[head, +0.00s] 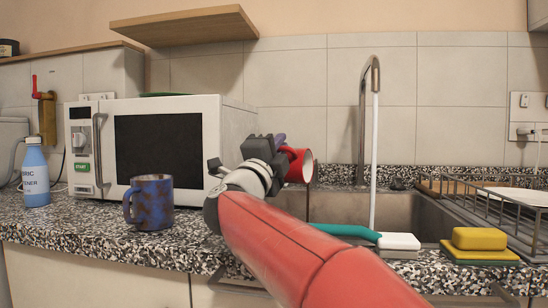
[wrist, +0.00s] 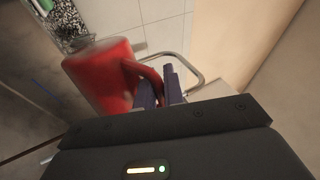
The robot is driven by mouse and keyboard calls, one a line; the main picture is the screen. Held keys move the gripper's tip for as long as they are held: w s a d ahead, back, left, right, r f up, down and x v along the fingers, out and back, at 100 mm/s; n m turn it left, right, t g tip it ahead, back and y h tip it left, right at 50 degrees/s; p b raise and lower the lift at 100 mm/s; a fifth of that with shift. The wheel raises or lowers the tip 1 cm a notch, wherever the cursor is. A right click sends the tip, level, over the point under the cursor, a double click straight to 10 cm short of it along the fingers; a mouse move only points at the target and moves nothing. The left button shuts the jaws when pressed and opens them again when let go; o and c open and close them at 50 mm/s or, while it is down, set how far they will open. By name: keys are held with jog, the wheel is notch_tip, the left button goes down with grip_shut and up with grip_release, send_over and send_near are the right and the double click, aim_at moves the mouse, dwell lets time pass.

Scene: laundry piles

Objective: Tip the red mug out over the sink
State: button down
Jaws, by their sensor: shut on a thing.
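The red mug (head: 300,165) is held up at the left part of the sink (head: 330,208), tilted on its side with its open mouth facing right in the head view. In the wrist view the red mug (wrist: 98,75) shows its outer side, with its handle between the fingers. My gripper (wrist: 160,85) is shut on the mug's handle. In the head view my gripper (head: 280,145) is partly hidden by my own wrist. The mug's inside is only partly seen, and I cannot tell whether anything is in it.
A tall tap (head: 370,75) stands right of the mug, with a pale stream or rod below it. A blue mug (head: 152,203), a microwave (head: 212,120) and a blue bottle (head: 35,175) are left. A dish rack (head: 490,205) and sponges (head: 480,239) are right.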

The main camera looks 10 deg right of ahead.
jog(key=shift+s+d+f+m+g+h+b, duration=0.2)
jog(key=shift+d+m+g+h+b, duration=0.35)
jog(key=shift+m, duration=0.4)
jog(key=shift+s+d+f+m+g+h+b, duration=0.2)
jog(key=shift+m+h+b, duration=0.25)
jog(key=shift+m+b, duration=0.4)
jog(key=shift+r, duration=0.2)
dwell(0.7)
